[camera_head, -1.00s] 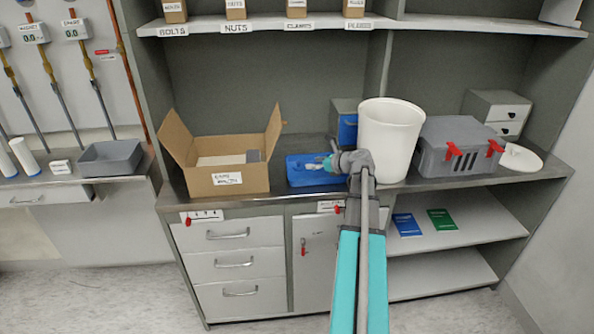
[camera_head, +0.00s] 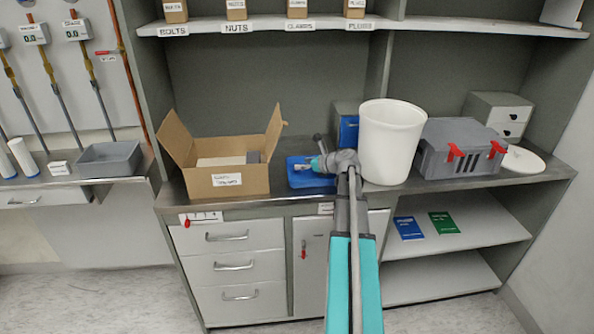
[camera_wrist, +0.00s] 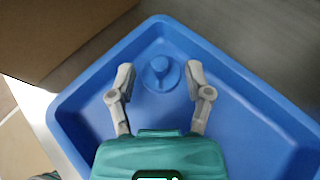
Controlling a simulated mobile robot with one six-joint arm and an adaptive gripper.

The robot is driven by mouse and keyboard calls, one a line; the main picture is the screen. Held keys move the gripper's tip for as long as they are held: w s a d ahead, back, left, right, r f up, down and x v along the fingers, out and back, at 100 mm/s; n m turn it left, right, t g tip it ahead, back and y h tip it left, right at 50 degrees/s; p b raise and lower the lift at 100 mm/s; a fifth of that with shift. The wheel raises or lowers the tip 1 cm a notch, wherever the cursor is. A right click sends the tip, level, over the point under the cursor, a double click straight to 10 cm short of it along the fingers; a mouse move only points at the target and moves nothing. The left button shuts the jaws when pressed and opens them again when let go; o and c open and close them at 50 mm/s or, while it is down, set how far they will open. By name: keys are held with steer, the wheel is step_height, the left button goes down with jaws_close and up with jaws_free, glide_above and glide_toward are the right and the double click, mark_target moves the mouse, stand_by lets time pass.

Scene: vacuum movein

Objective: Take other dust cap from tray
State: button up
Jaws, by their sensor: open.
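The blue tray (camera_head: 297,178) sits on the worktop to the right of the cardboard box; it also fills most of the wrist view (camera_wrist: 262,108). In the wrist view a round blue dust cap (camera_wrist: 160,74) with a raised centre lies in the tray, near its far corner. My gripper (camera_wrist: 160,82) is open over the tray, with one finger on each side of the cap. Nothing is held between the fingers, and whether they touch the cap cannot be told. In the head view my gripper (camera_head: 319,162) is above the tray, and the cap is too small to make out.
An open cardboard box (camera_head: 226,181) stands just left of the tray. A tall white bin (camera_head: 391,140) stands close on the right, with a grey case (camera_head: 460,145) with red latches beyond it. A blue-fronted box (camera_head: 348,130) is behind the tray.

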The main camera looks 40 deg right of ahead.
steer(key=shift+b+x, duration=0.3)
steer(key=shift+x, duration=1)
steer(key=c, duration=0.9)
